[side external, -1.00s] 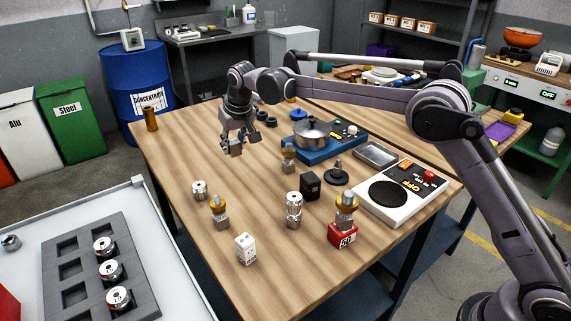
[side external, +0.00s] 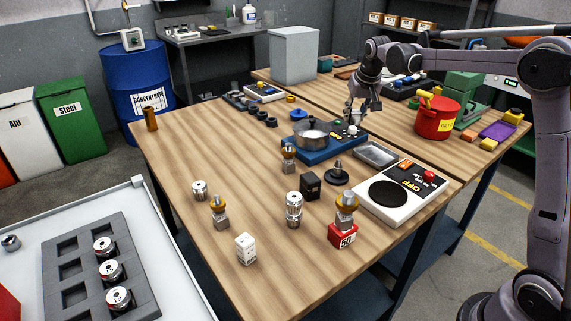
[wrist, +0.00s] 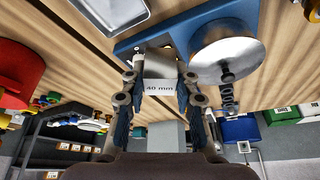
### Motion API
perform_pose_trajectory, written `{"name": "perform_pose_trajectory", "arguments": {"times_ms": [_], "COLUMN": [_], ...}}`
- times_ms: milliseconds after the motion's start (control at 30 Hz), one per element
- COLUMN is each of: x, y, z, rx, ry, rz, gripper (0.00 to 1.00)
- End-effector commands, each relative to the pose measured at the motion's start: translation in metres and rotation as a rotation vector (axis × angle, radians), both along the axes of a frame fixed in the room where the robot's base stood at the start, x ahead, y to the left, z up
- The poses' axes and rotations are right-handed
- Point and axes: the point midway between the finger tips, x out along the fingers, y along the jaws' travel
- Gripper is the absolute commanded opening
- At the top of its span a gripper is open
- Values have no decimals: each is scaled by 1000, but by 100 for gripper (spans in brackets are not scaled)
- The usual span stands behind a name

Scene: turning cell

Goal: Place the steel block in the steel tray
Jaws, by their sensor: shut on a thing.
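My gripper (side external: 363,108) is above the back right end of the blue-based device with the round metal pan (side external: 311,133). In the wrist view my gripper (wrist: 160,82) is shut on the steel block (wrist: 160,68), a grey block marked "40 mm", held between both fingers. In the side view the block is small and partly hidden by the fingers. The steel tray (side external: 376,153), shallow and rectangular, lies on the table in front of and slightly right of my gripper. The tray (wrist: 98,12) also shows at the top left of the wrist view. The visible part of its inside is empty.
A white scale with a black disc (side external: 388,193) stands in front of the tray. A black knob on a disc (side external: 337,174) stands to its left. A red pot (side external: 436,118) is right of my gripper. Several metal parts stand on the table's front half.

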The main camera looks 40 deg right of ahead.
Motion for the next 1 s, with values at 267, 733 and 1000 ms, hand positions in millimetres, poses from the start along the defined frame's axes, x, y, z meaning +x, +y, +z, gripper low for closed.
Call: {"name": "perform_pose_trajectory", "arguments": {"times_ms": [267, 733, 1000], "x": [-91, -141, -96], "y": [-89, -121, -92], "z": [-1, -13, -44], "rx": [0, 0, 0], "ry": [-1, -2, -2], "rz": [-178, -281, -279], "gripper": [0, 0, 0]}}
